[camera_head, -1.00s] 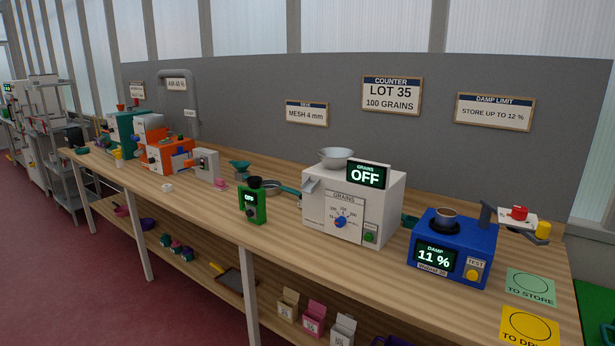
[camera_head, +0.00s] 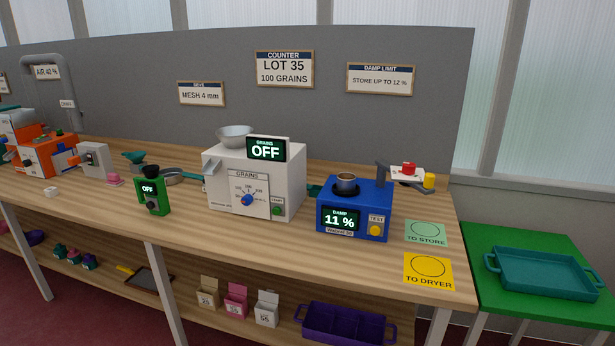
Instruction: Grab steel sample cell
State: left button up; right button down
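A small steel cup, which looks like the steel sample cell (camera_head: 346,181), sits in the dark round well on top of the blue damp meter (camera_head: 354,211). The meter's screen reads DAMP 11 %, and a yellow TEST button is on its front. What the cell holds is too small to tell. Neither of my grippers shows in the head view.
The white grain counter (camera_head: 252,182), reading OFF, stands left of the meter. A green TO STORE card (camera_head: 426,233) and yellow TO DRYER card (camera_head: 428,271) lie to its right. A scale-like device (camera_head: 408,174) stands behind. A teal tray (camera_head: 542,274) is on a green table.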

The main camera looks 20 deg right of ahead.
aim_at(346, 182)
jog(key=i+z, duration=0.15)
jog(key=z, duration=0.25)
jog(key=i+z, duration=0.2)
jog(key=z, duration=0.25)
